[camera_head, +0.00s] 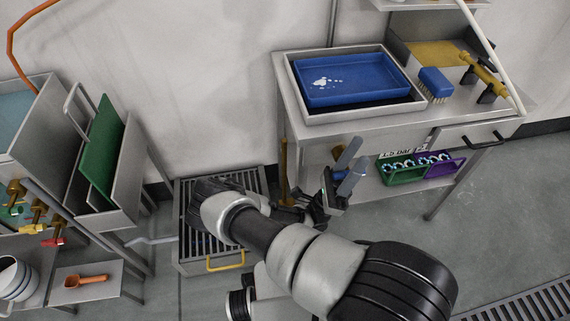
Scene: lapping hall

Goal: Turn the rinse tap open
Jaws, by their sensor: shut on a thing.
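My gripper (349,168) is in front of the steel table, beside its lower shelf. Its two grey-blue fingers point up and to the right. They are shut on a small blue thing (338,174), mostly hidden between and behind them; I cannot tell whether it is a tap handle. An upright brass-coloured pipe (284,165) stands to the left of my gripper, apart from it. Several brass taps with coloured handles (38,212) are at the far left, away from my gripper. No label shows which one is the rinse tap.
The steel table (460,125) carries a blue tray (352,76) and a blue brush (435,83). Green (400,170) and purple (443,166) racks stand on its lower shelf. A slatted grate (183,225) lies under my arm. An orange scoop (84,281) lies low at left.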

